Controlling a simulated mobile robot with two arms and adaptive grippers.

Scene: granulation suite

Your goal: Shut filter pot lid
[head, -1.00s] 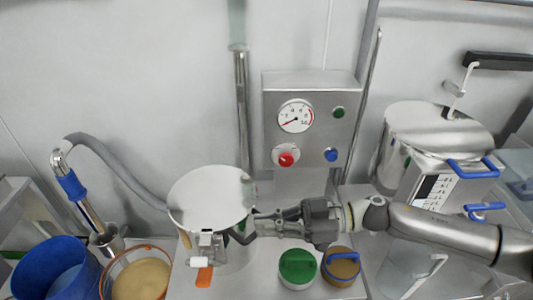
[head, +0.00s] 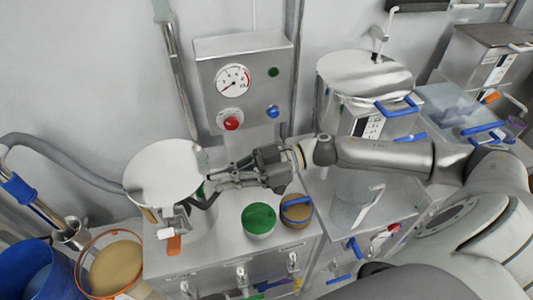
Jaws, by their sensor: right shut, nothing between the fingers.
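The filter pot stands at the left of the steel bench, mostly hidden under its round, pale, shiny lid (head: 160,172). The lid lies over the top of the pot, roughly flat; I cannot tell whether it is fully seated. A metal clamp (head: 174,218) with an orange tab (head: 174,245) is at the pot's front. A dark curved handle (head: 206,200) sticks out at its right. My right gripper (head: 207,183) reaches in from the right and is shut and empty, its fingertips beside the lid's right edge; contact is unclear. My left gripper is out of view.
A green-topped jar (head: 259,218) and a tan jar with a blue handle (head: 297,211) stand below my right gripper. A control box (head: 245,85) with a gauge is behind. An orange-rimmed bowl (head: 112,268) and blue bucket (head: 48,275) are front left. A large lidded vessel (head: 365,80) stands right.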

